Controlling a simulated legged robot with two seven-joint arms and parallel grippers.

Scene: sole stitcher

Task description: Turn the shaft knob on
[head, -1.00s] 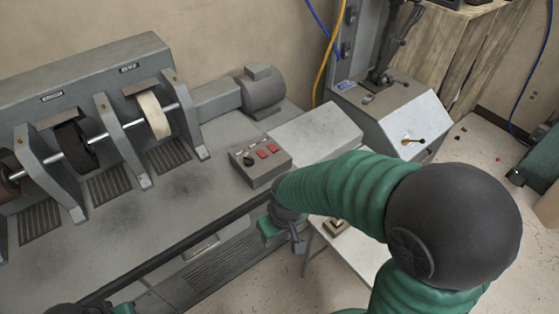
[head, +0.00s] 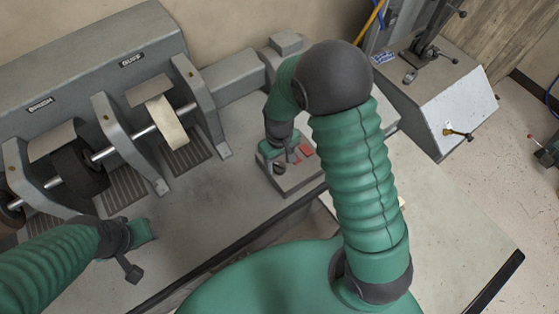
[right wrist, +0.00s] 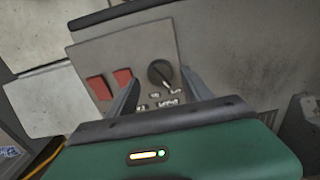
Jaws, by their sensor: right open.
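The shaft knob (right wrist: 160,73) is a round black knob with a light pointer mark, on the grey control box (head: 290,188) at the front of the machine bench. My right gripper (right wrist: 160,76) is open, with one finger on each side of the knob in the right wrist view. I cannot tell whether the fingers touch it. In the head view my right gripper (head: 279,158) is over the box and partly covers the knob. My left gripper (head: 137,252) is over the bench at lower left; its jaws are not clear.
Two red switches (right wrist: 112,86) sit beside the knob on the box. Polishing wheels (head: 165,122) on a shaft stand at the back left. A grey slanted machine (head: 440,105) stands at the right. The bench between wheels and box is clear.

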